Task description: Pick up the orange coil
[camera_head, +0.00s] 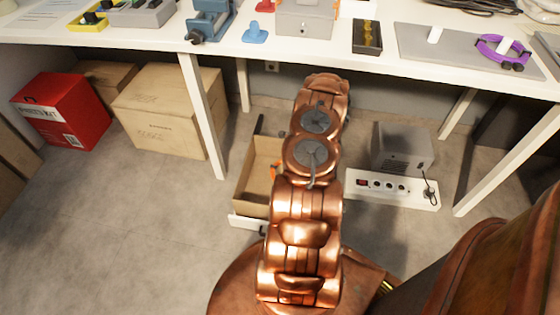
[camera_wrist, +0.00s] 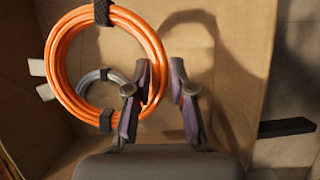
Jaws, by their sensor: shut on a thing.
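The orange coil (camera_wrist: 62,75) is a round bundle of cable with black ties, at the upper left in the wrist view. My gripper (camera_wrist: 160,82) is shut on the right side of this coil, with the strands between its two fingers. The coil is over or in an open cardboard box (camera_wrist: 225,15); I cannot tell whether it touches the bottom. In the head view the box (camera_head: 257,165) is on the floor below the table. A small piece of the orange coil (camera_head: 276,171) shows there beside my arm, which hides my gripper.
A smaller grey coil (camera_wrist: 92,78) shows through the orange ring. A white table (camera_head: 300,48) spans above the box. A grey device (camera_head: 402,150) and a white power strip (camera_head: 395,190) are to the right. A closed carton (camera_head: 168,110) and red box (camera_head: 62,112) are left.

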